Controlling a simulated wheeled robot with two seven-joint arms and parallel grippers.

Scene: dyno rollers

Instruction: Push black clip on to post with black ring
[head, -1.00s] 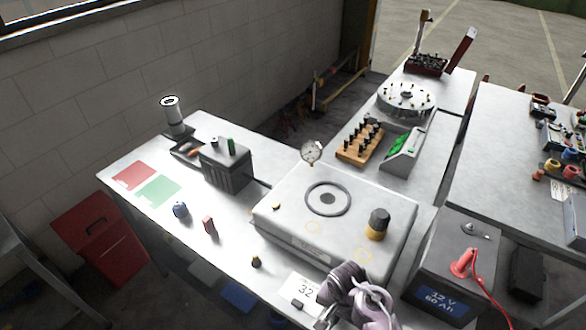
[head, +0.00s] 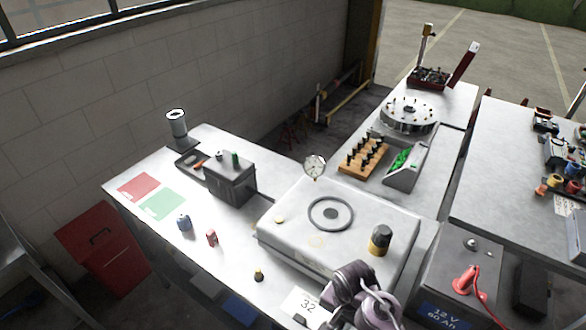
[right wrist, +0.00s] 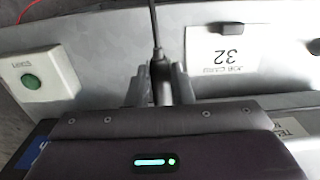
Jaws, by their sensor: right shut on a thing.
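My right gripper (head: 338,316) is at the bottom of the head view, by the front edge of the bench. In the right wrist view its two fingers (right wrist: 160,85) are shut on a black clip (right wrist: 159,68) with a black cable running up from it. In the head view the clip is hidden behind my arm. A grey battery marked 12 V 60 Ah (head: 432,275) stands to the right of the gripper, apart from it. A bare metal post (head: 471,243) shows on its top; I cannot make out a ring's colour. My left gripper is not in view.
A red clip (head: 469,263) with a red cable sits on the battery's top. A raised grey plate (head: 283,240) with a disc and a black-and-yellow knob (head: 380,240) lies beyond my gripper. A white card marked 32 (head: 306,305) lies at the bench's front edge.

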